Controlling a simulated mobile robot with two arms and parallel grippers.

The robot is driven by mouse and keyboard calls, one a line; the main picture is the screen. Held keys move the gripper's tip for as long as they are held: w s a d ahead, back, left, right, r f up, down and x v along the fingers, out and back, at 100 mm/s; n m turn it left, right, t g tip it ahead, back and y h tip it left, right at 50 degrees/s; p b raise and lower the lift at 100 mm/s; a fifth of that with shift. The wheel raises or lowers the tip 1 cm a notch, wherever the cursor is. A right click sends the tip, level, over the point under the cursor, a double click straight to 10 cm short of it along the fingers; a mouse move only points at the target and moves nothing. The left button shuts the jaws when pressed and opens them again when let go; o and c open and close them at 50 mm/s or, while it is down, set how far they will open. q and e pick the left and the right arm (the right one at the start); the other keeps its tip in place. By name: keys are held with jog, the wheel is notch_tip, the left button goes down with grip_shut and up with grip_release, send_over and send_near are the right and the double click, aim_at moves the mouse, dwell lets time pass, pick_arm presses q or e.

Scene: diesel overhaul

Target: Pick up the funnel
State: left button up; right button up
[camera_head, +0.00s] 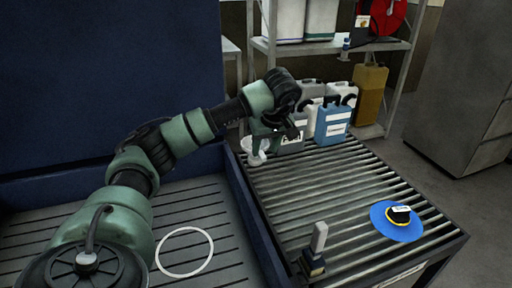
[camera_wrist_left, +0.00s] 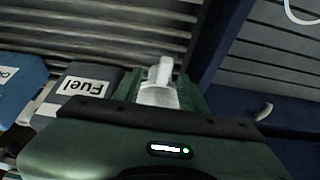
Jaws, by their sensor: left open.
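The funnel (camera_head: 255,151) is white and stands at the far left corner of the slatted table, by the blue wall of the bin. My left gripper (camera_head: 276,132) is above and just right of it, partly covering it. In the left wrist view the funnel (camera_wrist_left: 160,88) shows its narrow spout beyond my left gripper's body, which hides its lower part. The left jaws are open; I cannot tell whether they touch the funnel. My right gripper is in neither view.
A blue can (camera_head: 333,122) and several other cans stand right of the funnel. A dark can labelled Fuel (camera_wrist_left: 86,86) is close beside it. A blue disc (camera_head: 397,226) and a small upright tool (camera_head: 317,249) are nearer. A white ring (camera_head: 185,252) lies in the bin. The table's middle is clear.

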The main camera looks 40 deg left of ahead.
pick_arm(q)
jog(key=x, duration=0.2)
jog(key=shift+s+a+f, duration=0.1)
jog(key=shift+a+f, duration=0.05)
jog(key=shift+f, duration=0.15)
jog(key=x, duration=0.2)
jog(key=p+x, duration=0.1)
jog(key=x, duration=0.1)
jog(key=shift+a+f, duration=0.3)
jog(key=shift+a, duration=0.1)
grip_shut()
dwell(0.8)
